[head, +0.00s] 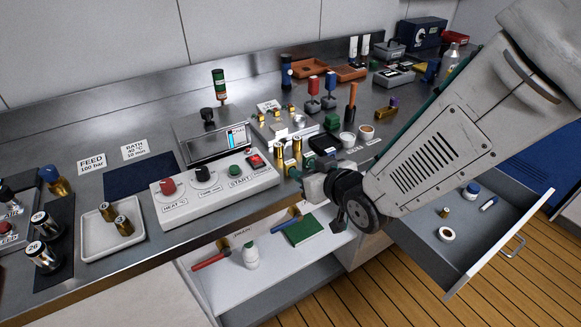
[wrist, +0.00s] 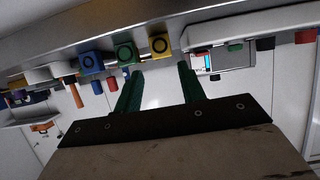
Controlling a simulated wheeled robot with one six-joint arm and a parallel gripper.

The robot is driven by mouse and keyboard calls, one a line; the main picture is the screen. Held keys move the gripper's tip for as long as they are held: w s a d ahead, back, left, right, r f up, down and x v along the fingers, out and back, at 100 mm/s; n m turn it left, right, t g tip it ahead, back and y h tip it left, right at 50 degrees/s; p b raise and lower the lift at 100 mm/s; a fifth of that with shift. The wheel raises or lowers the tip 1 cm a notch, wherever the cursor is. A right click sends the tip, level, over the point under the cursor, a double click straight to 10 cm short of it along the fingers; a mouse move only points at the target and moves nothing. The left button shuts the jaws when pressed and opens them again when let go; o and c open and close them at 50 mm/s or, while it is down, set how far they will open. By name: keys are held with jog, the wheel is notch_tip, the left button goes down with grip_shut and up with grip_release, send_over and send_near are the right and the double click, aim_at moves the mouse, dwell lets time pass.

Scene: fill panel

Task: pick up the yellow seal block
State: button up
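The yellow seal block (wrist: 159,45) shows in the wrist view as a small cube with a dark ring on its face. It sits in a row at the counter's edge, with a green block (wrist: 126,52) and a blue block (wrist: 90,62) to its left. My gripper (wrist: 159,67) is open and empty, its two green fingers spread apart. In the picture, the yellow block lies just beyond the fingertips, between their lines, with no contact visible.
A control panel (head: 215,190) with knobs stands left of my gripper. Brass cylinders (head: 280,153) stand behind it. Below are an open shelf (head: 275,262) holding tools and a pulled-out drawer (head: 470,262) on the right. The wrist view is upside down.

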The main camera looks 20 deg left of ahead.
aim_at(292, 164)
jog(key=x, duration=0.8)
jog(key=shift+s, duration=0.15)
jog(key=c, duration=0.7)
